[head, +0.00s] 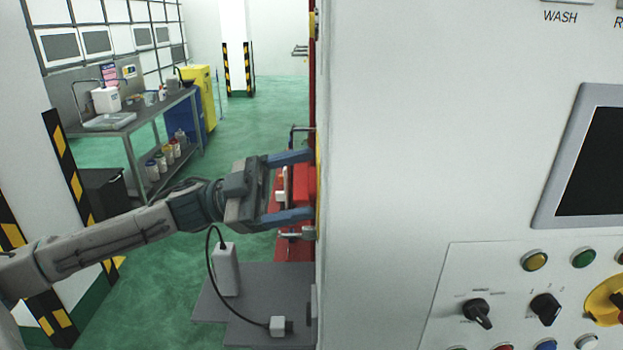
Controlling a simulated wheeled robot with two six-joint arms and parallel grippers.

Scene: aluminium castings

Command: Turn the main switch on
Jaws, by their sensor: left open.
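A red switch handle (306,184) on a yellow plate (318,178) sits on the narrow side of the white machine cabinet (400,130), seen edge-on; it looks like the main switch. My left gripper (310,185) is open, with one finger above the red handle and one below it. The fingertips reach close to the cabinet side; I cannot tell whether they touch the handle. The handle's turned position cannot be read from this angle. My right gripper is not in view.
The cabinet front carries a screen (604,165) and a control panel (455,300) with knobs and buttons. A grey plate with a white box (226,270) and cable lies below my arm. A workbench (130,122) stands behind at left. Green floor is clear beyond.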

